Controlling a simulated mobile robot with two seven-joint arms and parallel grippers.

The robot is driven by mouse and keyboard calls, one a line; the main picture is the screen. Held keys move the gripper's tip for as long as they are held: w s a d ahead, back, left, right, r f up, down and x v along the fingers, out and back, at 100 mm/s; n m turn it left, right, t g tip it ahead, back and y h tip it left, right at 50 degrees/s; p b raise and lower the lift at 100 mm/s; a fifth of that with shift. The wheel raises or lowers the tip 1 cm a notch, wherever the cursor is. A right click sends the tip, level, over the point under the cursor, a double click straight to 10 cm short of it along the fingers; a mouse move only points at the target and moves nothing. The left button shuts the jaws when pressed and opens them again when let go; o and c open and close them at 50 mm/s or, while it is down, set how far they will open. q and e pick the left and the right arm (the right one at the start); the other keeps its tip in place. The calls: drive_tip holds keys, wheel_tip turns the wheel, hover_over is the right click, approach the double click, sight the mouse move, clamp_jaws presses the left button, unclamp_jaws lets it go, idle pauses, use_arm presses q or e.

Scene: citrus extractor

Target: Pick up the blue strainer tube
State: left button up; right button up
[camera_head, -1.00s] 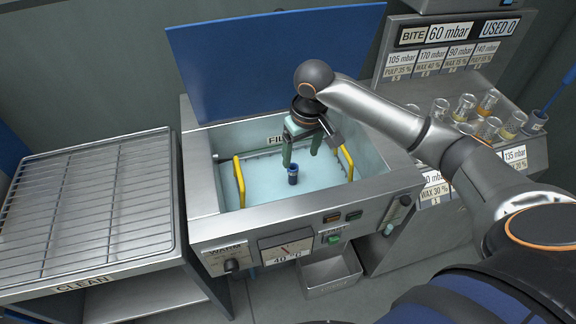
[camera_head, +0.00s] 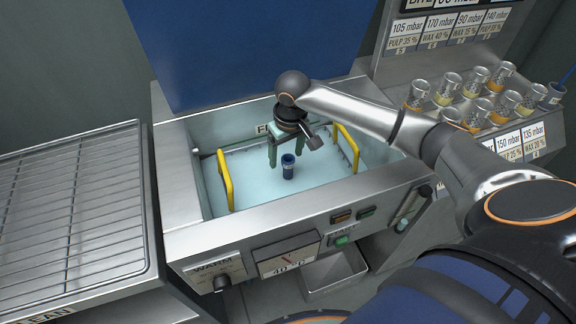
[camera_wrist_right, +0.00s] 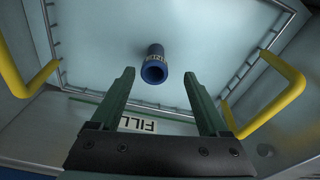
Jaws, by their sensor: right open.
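The blue strainer tube (camera_head: 288,167) stands upright on the pale tray (camera_head: 250,196) inside the open basin. In the right wrist view the tube (camera_wrist_right: 154,66) shows its open end toward the camera, just beyond the fingertips and roughly midway between them. My right gripper (camera_head: 286,166) is open and empty, its green fingers pointing down behind and around the tube in the head view. Both fingers also show apart in the right wrist view (camera_wrist_right: 160,82). I cannot tell whether any finger touches the tube. My left gripper is not in view.
Yellow handles rise at the tray's left (camera_head: 225,180) and right (camera_head: 347,146). The metal basin rim (camera_head: 270,232) surrounds it, with a raised blue lid (camera_head: 250,45) behind. A wire rack (camera_head: 70,205) stands left. Several glasses (camera_head: 447,88) stand at the right.

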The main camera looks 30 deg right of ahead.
sight(288, 171)
drive_tip(key=f, duration=0.3)
drive_tip(key=f+b, duration=0.1)
drive_tip(key=f, duration=0.1)
drive_tip(key=shift+w+d+f, duration=0.15)
drive_tip(key=shift+d, duration=0.25)
clamp_jaws()
